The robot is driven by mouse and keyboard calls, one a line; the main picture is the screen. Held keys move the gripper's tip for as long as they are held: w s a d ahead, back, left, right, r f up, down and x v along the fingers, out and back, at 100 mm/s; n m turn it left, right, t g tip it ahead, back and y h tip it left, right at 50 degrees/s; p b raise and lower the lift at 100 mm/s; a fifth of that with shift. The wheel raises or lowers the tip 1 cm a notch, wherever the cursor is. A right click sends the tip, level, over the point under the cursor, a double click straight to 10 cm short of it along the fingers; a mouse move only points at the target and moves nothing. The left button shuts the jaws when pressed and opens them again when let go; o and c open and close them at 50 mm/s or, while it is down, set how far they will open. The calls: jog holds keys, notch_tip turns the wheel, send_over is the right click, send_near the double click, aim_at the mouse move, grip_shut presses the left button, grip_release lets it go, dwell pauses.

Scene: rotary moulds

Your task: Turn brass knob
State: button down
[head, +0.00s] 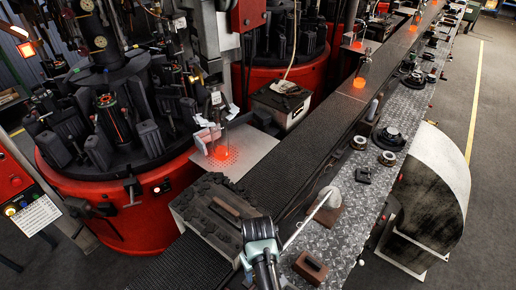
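A small yellowish knob (10,211) sits on the lower part of a red control panel (12,178) at the far left edge; it may be the brass knob, but it is too small to be sure. A white label is beside it. My gripper (258,228) is at the bottom middle, pale and black, beside a dark rough-topped block. It is far to the right of the panel. Its fingers are not clear, so I cannot tell whether it is open or shut.
A large red rotary mould machine (125,215) stands between the panel and my gripper. A dark conveyor (300,140) carries glowing bottles (361,74) at the back. A metal-plate bench (345,215) with loose tools and a thin pale rod lie right of my gripper. Floor is open at far right.

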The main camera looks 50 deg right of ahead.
jog(key=shift+w, duration=0.1)
dwell(0.4)
jog(key=shift+c, duration=1.5)
grip_release()
jog(key=shift+r, duration=0.1)
notch_tip(320, 180, up, 13)
jog(key=b, duration=0.2)
